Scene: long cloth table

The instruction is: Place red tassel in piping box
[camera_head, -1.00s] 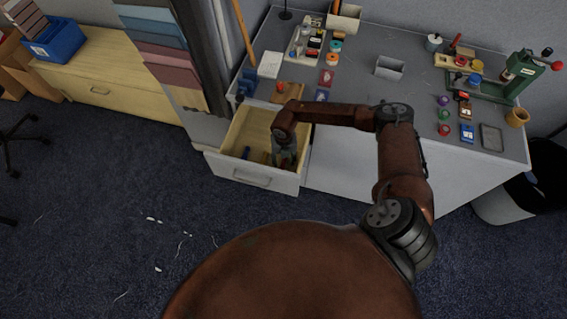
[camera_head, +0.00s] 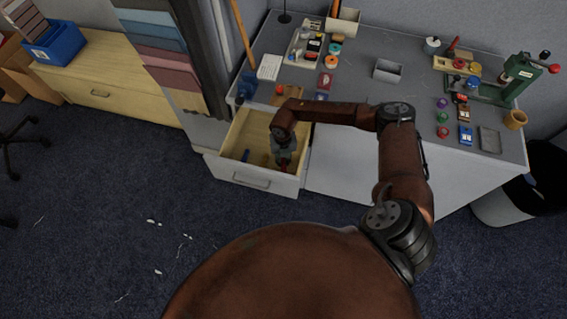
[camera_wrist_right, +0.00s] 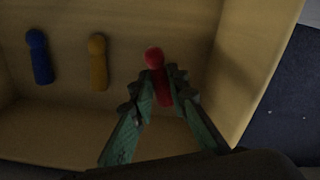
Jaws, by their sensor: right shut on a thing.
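The red tassel (camera_wrist_right: 161,78) is between the green fingers of my right gripper (camera_wrist_right: 168,92), which is shut on it. In the head view my right gripper (camera_head: 284,158) is over the open drawer, with the red tassel (camera_head: 284,168) showing just below it. A blue tassel (camera_wrist_right: 39,57) and a yellow tassel (camera_wrist_right: 98,62) lie in the drawer to the left. A small grey open box (camera_head: 388,71) stands on the table; I cannot tell whether it is the piping box. My left gripper is not in view.
The pulled-out drawer (camera_head: 236,173) has walls around the gripper. The table (camera_head: 385,105) above carries a green press (camera_head: 520,76), a tray of spools (camera_head: 304,46), a beige box (camera_head: 343,20) and small coloured items. Bare tabletop surrounds the grey box.

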